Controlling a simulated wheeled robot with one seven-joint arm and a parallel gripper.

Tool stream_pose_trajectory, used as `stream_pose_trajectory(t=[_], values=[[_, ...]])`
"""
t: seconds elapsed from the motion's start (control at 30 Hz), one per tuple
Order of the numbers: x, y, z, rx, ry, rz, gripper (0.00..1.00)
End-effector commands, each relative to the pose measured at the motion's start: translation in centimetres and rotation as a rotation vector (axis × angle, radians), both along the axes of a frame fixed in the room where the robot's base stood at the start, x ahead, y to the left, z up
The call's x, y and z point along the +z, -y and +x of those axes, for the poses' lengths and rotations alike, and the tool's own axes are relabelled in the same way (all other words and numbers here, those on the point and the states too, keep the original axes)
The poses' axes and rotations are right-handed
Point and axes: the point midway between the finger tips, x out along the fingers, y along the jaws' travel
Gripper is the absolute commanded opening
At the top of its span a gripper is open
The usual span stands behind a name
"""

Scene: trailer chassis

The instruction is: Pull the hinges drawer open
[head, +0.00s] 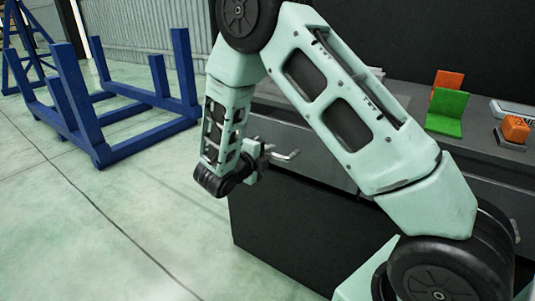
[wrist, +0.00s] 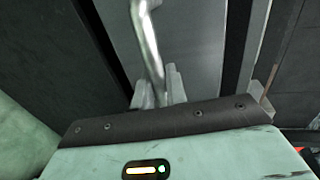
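A grey cabinet front (head: 320,157) with a bar handle (head: 288,155) shows behind my arm in the head view. My gripper (head: 263,156) is at the left end of this handle. In the wrist view the shiny metal handle (wrist: 148,45) runs down between the two fingers of my gripper (wrist: 158,92), which sit close against it on both sides. A grey drawer panel (wrist: 195,50) lies behind the handle, with dark strips along both its sides. No hinges label is readable, and my arm hides part of the cabinet front.
On the grey worktop (head: 400,93) stand a green bracket (head: 447,112), an orange block (head: 447,82) and an orange piece (head: 516,129) at the right. A blue metal frame (head: 125,147) stands at the left. The floor (head: 130,215) between is clear.

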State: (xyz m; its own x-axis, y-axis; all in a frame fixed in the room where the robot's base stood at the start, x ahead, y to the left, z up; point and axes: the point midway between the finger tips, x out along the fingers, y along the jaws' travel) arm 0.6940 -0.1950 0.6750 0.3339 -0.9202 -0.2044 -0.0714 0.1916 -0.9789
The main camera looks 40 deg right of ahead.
Motion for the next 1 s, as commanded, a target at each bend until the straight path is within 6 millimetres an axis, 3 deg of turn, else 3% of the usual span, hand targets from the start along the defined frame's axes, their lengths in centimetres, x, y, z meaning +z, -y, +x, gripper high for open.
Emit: stream_pose_trajectory(t=[0.27,0.47,1.0], values=[[0.1,-0.3,-0.1,0.001,0.0,-0.001,0.0],[0.5,-2.6,-0.8,0.007,-0.003,-0.001,0.0],[0.5,-17.8,-6.4,0.006,-0.001,0.0,0.0]])
